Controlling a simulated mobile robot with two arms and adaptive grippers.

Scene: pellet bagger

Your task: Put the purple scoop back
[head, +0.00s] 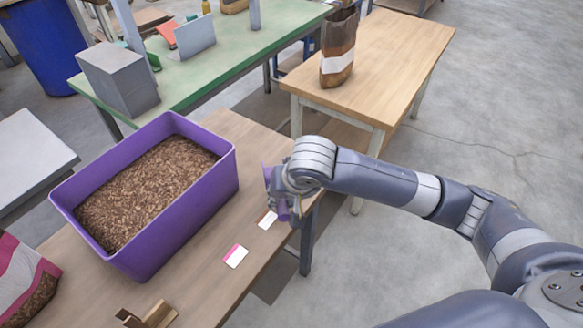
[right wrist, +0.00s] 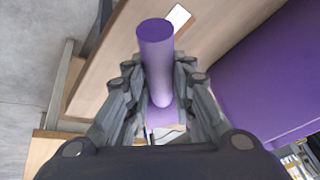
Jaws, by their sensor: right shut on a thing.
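My right gripper (head: 281,190) is shut on the purple scoop (head: 284,211), beside the right end of the purple bin and above the wooden table's edge. In the right wrist view the scoop's round purple handle (right wrist: 155,55) stands out between the fingers of the right gripper (right wrist: 160,80). The scoop's other end is mostly hidden by the hand. The purple bin (head: 185,210) is full of brown pellets and stands on the wooden table (head: 195,290). It also shows at the right of the wrist view (right wrist: 265,95). My left gripper is not in view.
Two small cards, one pink and white (head: 235,256) and one white (head: 267,220), lie right of the bin. A bag (head: 20,280) and a brown holder (head: 148,315) are at the near left. Another bag (head: 338,50) stands on the back table (head: 385,60).

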